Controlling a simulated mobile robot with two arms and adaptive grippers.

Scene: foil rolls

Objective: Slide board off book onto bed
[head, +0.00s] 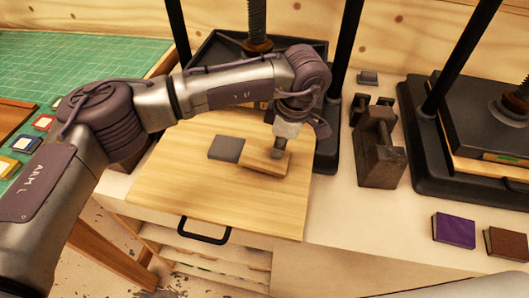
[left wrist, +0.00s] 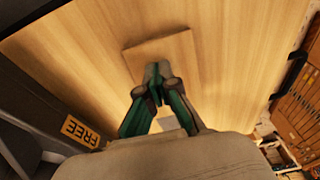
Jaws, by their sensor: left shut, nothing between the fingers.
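The small wooden board (head: 262,162) lies to the right of the thin grey book (head: 225,149) on the pale wooden bed (head: 170,195) of the press. Their edges meet or slightly overlap; I cannot tell whether the board still rests on the book. My left gripper (head: 280,150) is shut and empty, pointing down at the board's right part. In the left wrist view the closed fingertips (left wrist: 158,72) overlap the near edge of the board (left wrist: 165,48); contact is unclear. A grey patch shows between the fingers there. My right gripper is not in view.
The press (head: 325,150) stands behind the bed, with a black handle (head: 203,232) at the bed's front. Dark metal weights (head: 380,155) stand right of it, before a second press (head: 480,130). Purple (head: 455,230) and brown books (head: 506,244) lie at right. A green mat (head: 85,62) is at left.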

